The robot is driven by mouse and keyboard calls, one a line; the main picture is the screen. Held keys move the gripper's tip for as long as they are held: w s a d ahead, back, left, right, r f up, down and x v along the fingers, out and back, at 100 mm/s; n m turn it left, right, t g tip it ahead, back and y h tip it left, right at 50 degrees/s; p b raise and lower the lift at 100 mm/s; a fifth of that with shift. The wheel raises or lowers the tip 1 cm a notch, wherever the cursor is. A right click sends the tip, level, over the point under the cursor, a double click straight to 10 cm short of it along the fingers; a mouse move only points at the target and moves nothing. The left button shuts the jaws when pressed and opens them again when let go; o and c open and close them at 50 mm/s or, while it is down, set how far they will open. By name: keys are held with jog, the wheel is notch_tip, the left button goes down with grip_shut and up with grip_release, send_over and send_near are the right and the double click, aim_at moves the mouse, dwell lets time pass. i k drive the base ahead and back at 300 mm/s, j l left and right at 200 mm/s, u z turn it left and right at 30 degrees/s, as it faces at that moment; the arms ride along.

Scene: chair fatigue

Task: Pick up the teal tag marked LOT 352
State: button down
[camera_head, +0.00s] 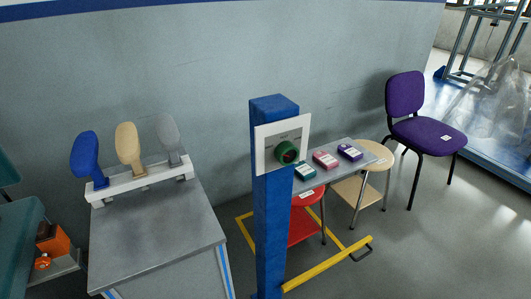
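A small teal tag (305,172) with a white label lies at the left end of a narrow grey tabletop (346,149). Its label is too small to read, so I cannot confirm LOT 352. A pink-red tag (325,160) and a purple tag (350,152) lie to its right on the same top, each with a white label. The blue post and its white panel stand just left of the teal tag in the picture and may cover a little of it. My gripper is not in view.
The blue post (272,220) carries a white panel with a green knob (286,152). A red stool (304,220) and a wooden stool (375,160) stand by the tabletop. A yellow floor frame (325,264), purple chair (425,135) and grey cabinet (155,235) are nearby.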

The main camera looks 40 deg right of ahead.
aim_at(304, 171)
jog(key=k+l, duration=0.1)
jog(key=l, duration=0.25)
jog(key=k+l, duration=0.15)
jog(key=l, duration=0.2)
jog(key=k+l, duration=0.1)
jog(key=l, duration=0.2)
jog(key=k+l, duration=0.1)
jog(key=l, duration=0.25)
jog(key=k+l, duration=0.15)
jog(key=l, duration=0.2)
jog(key=i+u, duration=0.05)
